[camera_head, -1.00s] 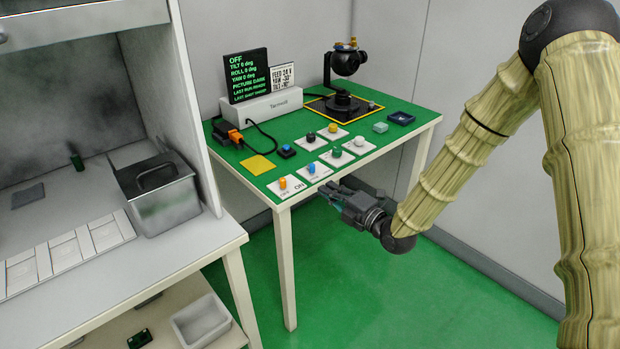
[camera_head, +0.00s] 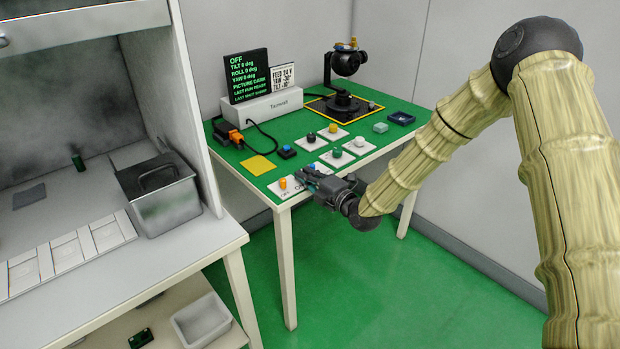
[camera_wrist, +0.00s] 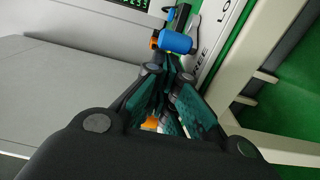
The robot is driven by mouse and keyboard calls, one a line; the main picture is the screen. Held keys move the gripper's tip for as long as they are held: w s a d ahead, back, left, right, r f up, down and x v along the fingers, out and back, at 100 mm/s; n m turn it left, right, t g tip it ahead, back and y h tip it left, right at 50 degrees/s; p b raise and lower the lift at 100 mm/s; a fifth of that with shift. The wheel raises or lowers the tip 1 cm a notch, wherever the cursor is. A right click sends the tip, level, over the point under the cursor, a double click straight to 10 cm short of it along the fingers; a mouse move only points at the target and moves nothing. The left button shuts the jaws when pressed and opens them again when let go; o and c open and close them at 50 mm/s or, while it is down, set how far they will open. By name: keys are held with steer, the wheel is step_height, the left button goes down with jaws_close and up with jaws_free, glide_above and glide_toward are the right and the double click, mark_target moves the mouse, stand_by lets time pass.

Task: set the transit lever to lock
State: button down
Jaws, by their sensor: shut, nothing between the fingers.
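The transit lever shows in the wrist view as a blue knob (camera_wrist: 176,41) beside a pale plate (camera_wrist: 208,62) lettered FREE and LO, with the rest of the second word cut off. My gripper (camera_wrist: 168,72) is shut and empty. Its fingertips lie just short of the blue knob in that picture; I cannot tell whether they touch it. In the head view my gripper (camera_head: 303,175) is over the front edge of the green table (camera_head: 225,155) and hides most of the lever.
Green, black, yellow and white knobs on pale plates stand behind my gripper, near a blue button (camera_head: 287,151). A display (camera_head: 247,76) reads OFF. A gimbal camera (camera_head: 346,65) stands at the back. Open green floor lies in front of the table.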

steer(key=shift+s+d+n+g+y+b, duration=0.1)
steer(key=shift+d+n+g+y+b, duration=0.55)
steer(key=shift+n+g+y+b, duration=0.4)
stand_by(0.4)
steer(key=shift+d+g+y, duration=0.15)
steer(key=shift+g+y, duration=0.1)
steer(key=shift+y, duration=0.1)
steer(key=shift+d+f+n+g+y+b, duration=0.1)
steer(key=shift+d+n+g+y+b, duration=0.25)
steer(key=shift+n+g, duration=0.2)
steer(key=shift+d+n+g+y+b, duration=0.25)
steer(key=shift+n+g+y+b, duration=0.2)
steer(key=shift+n+g, duration=0.1)
steer(key=g, duration=0.1)
steer(key=d+n+g+y+b, duration=0.1)
steer(key=n+g, duration=0.1)
steer(key=shift+w+d+n+g+y+b, duration=0.25)
steer(key=shift+w+g+y+b, duration=0.05)
steer(key=shift+g+y, duration=0.1)
steer(key=shift+w+d+n+g+y+b, duration=0.25)
steer(key=shift+d+n+g+b, duration=0.15)
steer(key=shift+n+g, duration=0.45)
steer(key=shift+w+d+n+g+y+b, duration=0.1)
steer(key=shift+d+n+g+y+b, duration=0.3)
steer(key=shift+g, duration=0.75)
steer(key=shift+w+d, duration=0.2)
steer(key=shift+d, duration=0.1)
